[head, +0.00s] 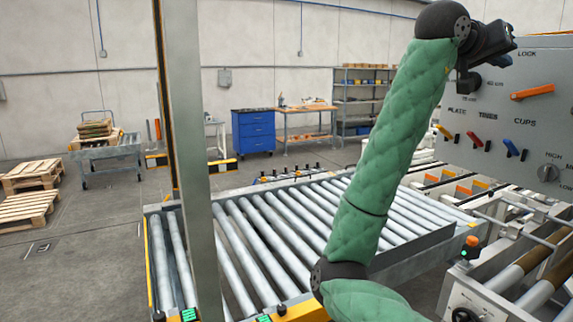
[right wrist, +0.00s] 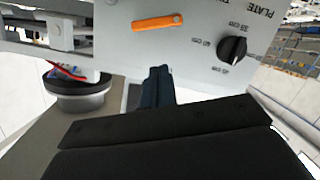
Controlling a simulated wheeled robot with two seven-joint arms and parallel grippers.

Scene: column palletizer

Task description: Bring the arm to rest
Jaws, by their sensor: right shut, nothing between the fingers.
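My right arm, in a green quilted cover, rises from the bottom of the head view to the upper right. Its black right gripper (head: 498,44) is raised in front of the upper left part of a grey control panel (head: 515,120). The gripper is shut with nothing held. In the right wrist view the closed dark fingers (right wrist: 157,86) point at the panel, below an orange lever (right wrist: 157,22) and left of a black knob (right wrist: 232,49). I cannot tell whether the fingertips touch the panel. My left gripper is not in view.
The panel also carries an orange lever (head: 533,91), a blue lever (head: 511,147) and a black knob (head: 548,173). A roller conveyor (head: 270,235) lies below my arm. A grey post (head: 185,150) stands at the left. Open floor lies further left, near wooden pallets (head: 30,207).

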